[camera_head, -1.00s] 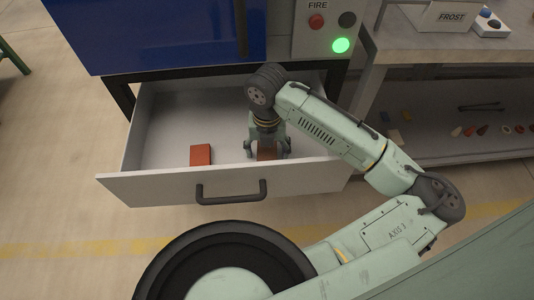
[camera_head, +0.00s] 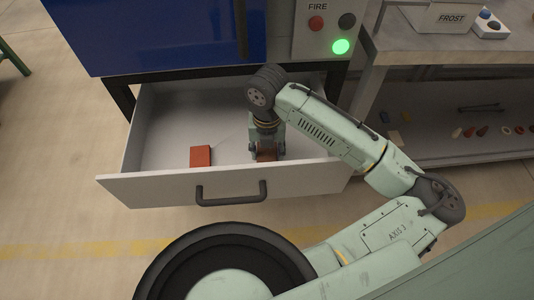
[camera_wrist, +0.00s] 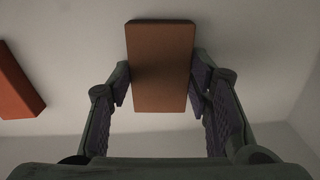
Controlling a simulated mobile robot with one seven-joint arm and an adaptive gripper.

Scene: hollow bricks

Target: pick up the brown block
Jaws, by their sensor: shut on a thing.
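The brown block (camera_wrist: 160,70) lies in the open drawer, and in the wrist view it stands lengthwise between the two fingers. In the head view only a small part of the brown block (camera_head: 267,155) shows below my gripper (camera_head: 267,150). In the wrist view the fingers of my gripper (camera_wrist: 160,82) touch the block on both long sides, so it is shut on it. I cannot tell whether the block is clear of the drawer floor.
A red-orange block (camera_head: 201,156) lies to the left in the same drawer (camera_head: 150,187); it also shows at the wrist view's left edge (camera_wrist: 16,85). The drawer's front wall and handle (camera_head: 231,193) are close to my gripper. A shelf bench (camera_head: 450,50) stands at right.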

